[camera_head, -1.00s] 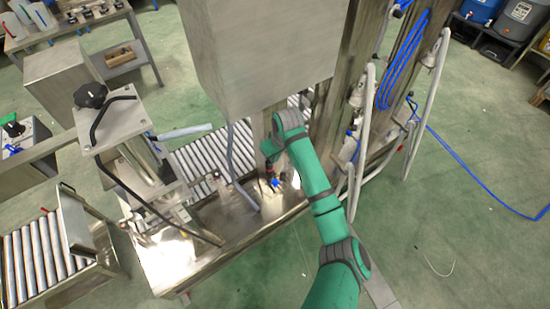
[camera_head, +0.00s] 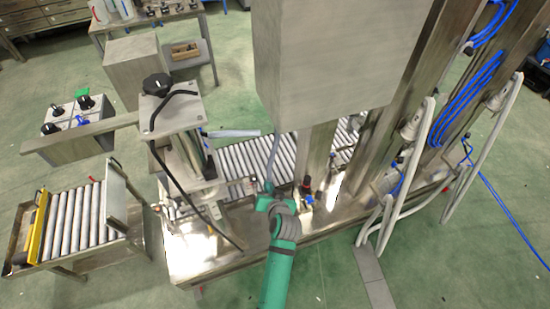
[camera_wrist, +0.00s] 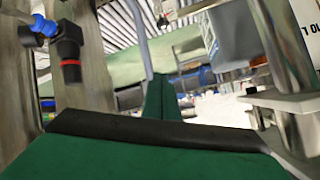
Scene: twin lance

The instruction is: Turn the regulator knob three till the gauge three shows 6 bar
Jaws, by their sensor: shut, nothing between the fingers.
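A small dark regulator with a red band (camera_head: 307,182) and a blue fitting (camera_head: 309,199) stands at the foot of the steel column. In the wrist view, a dark knob-like part with a red ring (camera_wrist: 69,50) and a blue fitting (camera_wrist: 43,26) is at the upper left. I cannot tell whether it is knob three. My gripper (camera_head: 266,202) is left of the regulator and apart from it. In the wrist view, my green gripper (camera_wrist: 160,95) is shut and empty. No gauge face is readable, so the reading of gauge three cannot be told.
A large steel box (camera_head: 340,60) hangs above my gripper. A roller conveyor (camera_head: 250,160) runs behind it. A steel stand with a black handknob (camera_head: 157,85) and a panel with several black knobs (camera_head: 70,140) are at left. White hoses (camera_head: 480,150) hang at right.

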